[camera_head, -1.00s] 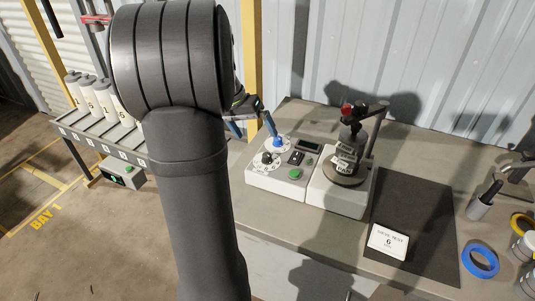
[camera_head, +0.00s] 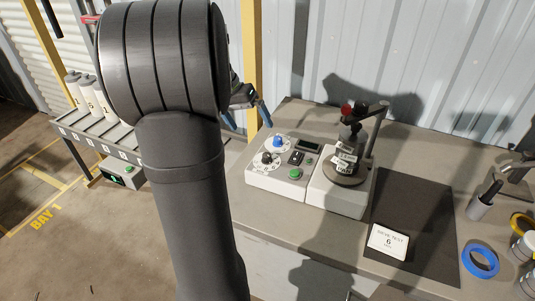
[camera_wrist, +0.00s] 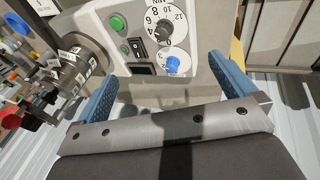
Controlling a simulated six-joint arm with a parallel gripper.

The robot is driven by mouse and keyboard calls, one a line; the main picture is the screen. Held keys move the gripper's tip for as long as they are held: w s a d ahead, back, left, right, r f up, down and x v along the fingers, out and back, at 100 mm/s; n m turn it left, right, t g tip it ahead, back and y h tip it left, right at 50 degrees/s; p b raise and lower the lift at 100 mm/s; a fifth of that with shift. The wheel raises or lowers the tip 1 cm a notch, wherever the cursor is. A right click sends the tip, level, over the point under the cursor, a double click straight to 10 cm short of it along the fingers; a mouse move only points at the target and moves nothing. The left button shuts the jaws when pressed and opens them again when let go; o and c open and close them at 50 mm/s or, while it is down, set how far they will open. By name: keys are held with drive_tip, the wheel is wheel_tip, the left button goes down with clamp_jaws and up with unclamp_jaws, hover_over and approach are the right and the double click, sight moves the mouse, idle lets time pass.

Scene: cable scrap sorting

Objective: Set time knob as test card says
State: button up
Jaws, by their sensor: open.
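The control box (camera_head: 258,181) on the bench has a blue knob (camera_head: 278,141) on a white dial and a black knob (camera_head: 267,158) on a numbered dial. In the wrist view the black knob (camera_wrist: 161,31) has numbers including 4, 6, 8, 10 and 12 around it; its exact setting is unclear. The blue knob (camera_wrist: 172,65) shows between my fingers, apart from them. My gripper (camera_head: 248,117) is open and empty, above and left of the box. The test card (camera_head: 388,242) reads "SIEVE TEST" and a large 6; its smallest line is unreadable.
A green button (camera_head: 295,174), a dark switch (camera_head: 296,158) and a display (camera_head: 308,145) share the box. The sieve shaker (camera_head: 345,168) stands right of it. A dark mat (camera_head: 420,205) and blue tape roll (camera_head: 480,262) lie further right. The wall is close behind.

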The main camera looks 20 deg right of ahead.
drive_tip(key=v, duration=0.6)
idle(0.3)
drive_tip(key=s+d+r+t+y, duration=0.1)
drive_tip(key=s+d+r+y, duration=0.2)
drive_tip(key=d, duration=0.4)
drive_tip(key=s+d+r+t, duration=0.1)
drive_tip(key=s+d+r, duration=0.1)
drive_tip(key=s+d, duration=0.3)
wheel_tip(320, 180, down, 9)
drive_tip(key=w+d, duration=0.2)
drive_tip(key=shift+d+f, duration=0.15)
idle(0.3)
wheel_tip(320, 180, up, 10)
drive_tip(key=s+a, duration=0.1)
drive_tip(key=shift+s+f, duration=0.1)
drive_tip(key=shift+f, duration=0.05)
idle(0.5)
